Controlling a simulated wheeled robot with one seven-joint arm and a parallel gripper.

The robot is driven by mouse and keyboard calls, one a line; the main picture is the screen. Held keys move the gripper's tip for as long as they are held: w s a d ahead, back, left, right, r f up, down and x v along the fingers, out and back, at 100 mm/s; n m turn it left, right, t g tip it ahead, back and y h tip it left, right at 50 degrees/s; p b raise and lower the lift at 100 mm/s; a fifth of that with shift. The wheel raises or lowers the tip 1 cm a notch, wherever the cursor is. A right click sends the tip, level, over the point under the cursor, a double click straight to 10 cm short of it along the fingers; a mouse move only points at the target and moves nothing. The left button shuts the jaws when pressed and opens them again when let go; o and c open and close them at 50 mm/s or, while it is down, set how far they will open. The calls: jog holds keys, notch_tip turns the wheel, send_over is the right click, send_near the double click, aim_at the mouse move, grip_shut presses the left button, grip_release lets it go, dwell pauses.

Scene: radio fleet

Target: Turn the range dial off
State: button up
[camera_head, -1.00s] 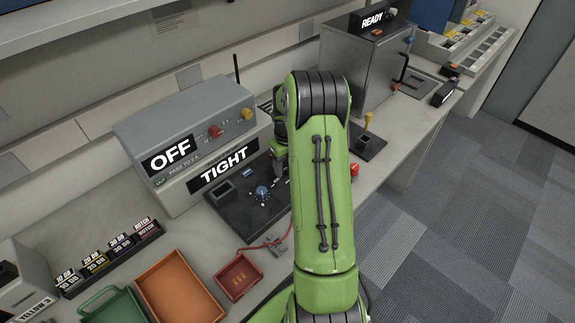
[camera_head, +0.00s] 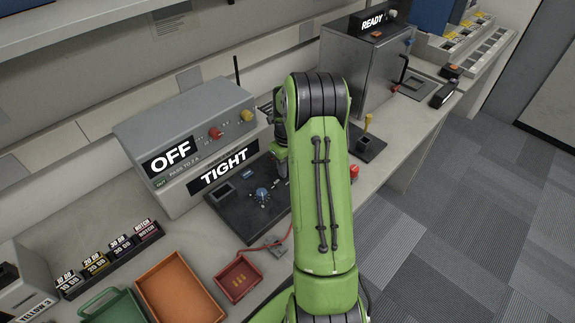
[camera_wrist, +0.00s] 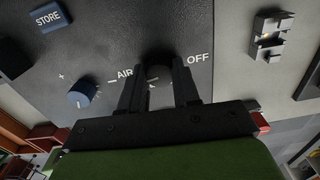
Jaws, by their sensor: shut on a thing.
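In the wrist view, my gripper (camera_wrist: 160,82) is shut on a dark dial (camera_wrist: 160,71), one finger on each side. White "AIR" is printed left of the dial and "OFF" right of it. The fingers hide much of the dial, so its pointer setting is unclear. In the head view, my green arm hides the fingers and the dial. The dial is on a black panel (camera_head: 232,207), which also carries a blue knob (camera_head: 262,193). That blue knob also shows in the wrist view (camera_wrist: 83,93), left of the gripper, apart from it.
A grey box (camera_head: 190,115) with "OFF" and "TIGHT" displays stands behind the panel. A blue "STORE" button (camera_wrist: 48,17) is on the panel. An orange tray (camera_head: 180,288) and a small red tray (camera_head: 238,278) lie in front. A red button (camera_head: 354,171) is right of my arm.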

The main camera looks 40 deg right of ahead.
jog(key=n, duration=0.4)
jog(key=n+p, duration=0.1)
jog(key=n, duration=0.8)
jog(key=shift+n, duration=0.3)
jog(key=n, duration=0.8)
jog(key=shift+p, duration=0.35)
jog(key=n, duration=0.4)
jog(key=shift+n, duration=0.3)
jog(key=n, duration=0.4)
jog(key=shift+w, duration=0.1)
jog(key=shift+n, duration=2)
